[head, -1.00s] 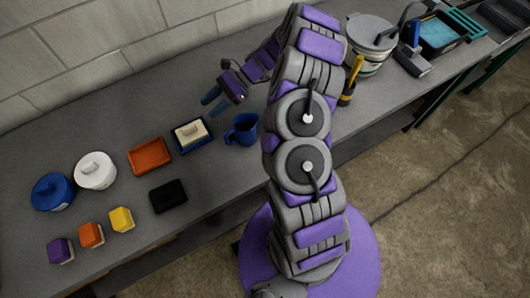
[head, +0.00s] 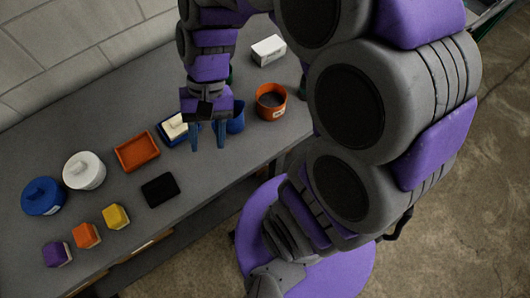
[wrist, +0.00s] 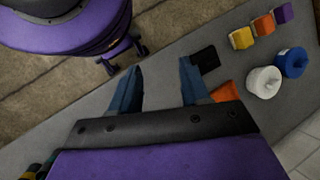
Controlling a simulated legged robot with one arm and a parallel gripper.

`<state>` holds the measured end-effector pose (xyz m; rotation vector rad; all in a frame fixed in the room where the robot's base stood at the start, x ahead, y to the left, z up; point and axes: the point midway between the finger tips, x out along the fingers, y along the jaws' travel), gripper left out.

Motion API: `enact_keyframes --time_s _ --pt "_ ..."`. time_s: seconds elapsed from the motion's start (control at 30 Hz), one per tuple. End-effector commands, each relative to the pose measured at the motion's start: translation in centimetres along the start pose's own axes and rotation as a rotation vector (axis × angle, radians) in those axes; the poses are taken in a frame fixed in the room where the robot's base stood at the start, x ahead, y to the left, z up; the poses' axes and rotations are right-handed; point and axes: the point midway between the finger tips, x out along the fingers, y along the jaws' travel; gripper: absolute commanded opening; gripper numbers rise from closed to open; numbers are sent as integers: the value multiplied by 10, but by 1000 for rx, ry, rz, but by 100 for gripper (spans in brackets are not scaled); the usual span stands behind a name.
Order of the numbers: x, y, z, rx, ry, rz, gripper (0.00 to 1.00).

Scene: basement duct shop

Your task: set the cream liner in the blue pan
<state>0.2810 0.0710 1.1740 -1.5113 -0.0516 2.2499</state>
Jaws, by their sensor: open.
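The blue pan (head: 166,141) is on the bench with the cream liner (head: 174,126) in it, a pale block with a raised grip on top. My gripper partly covers their right side, so I cannot tell whether the liner sits fully flat. My gripper (head: 208,143) is open and empty, its blue fingers pointing down just right of the pan and in front of the blue mug (head: 237,119). In the wrist view the open fingers (wrist: 160,78) have only bench between them. The pan and liner are hidden there.
An orange tray (head: 137,151) is left of the pan, a black pad (head: 160,190) in front. White (head: 84,170) and blue (head: 43,196) lidded pots and several small coloured blocks (head: 87,235) stand farther left. An orange pot (head: 271,101) and white box (head: 268,50) are to the right.

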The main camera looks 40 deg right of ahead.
Motion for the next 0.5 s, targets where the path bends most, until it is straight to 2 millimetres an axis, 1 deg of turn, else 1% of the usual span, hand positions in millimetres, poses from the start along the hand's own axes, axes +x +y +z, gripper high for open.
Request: enact_keyframes --time_s 0.03,0.2,0.3,0.4,0.5 --pt "-1 8 13 -34 31 36 46" --pt "0 41 46 -136 117 167 46" --pt "1 61 62 -183 160 238 46" --pt "2 78 73 -217 194 292 46" --pt "3 90 81 -237 212 329 46"
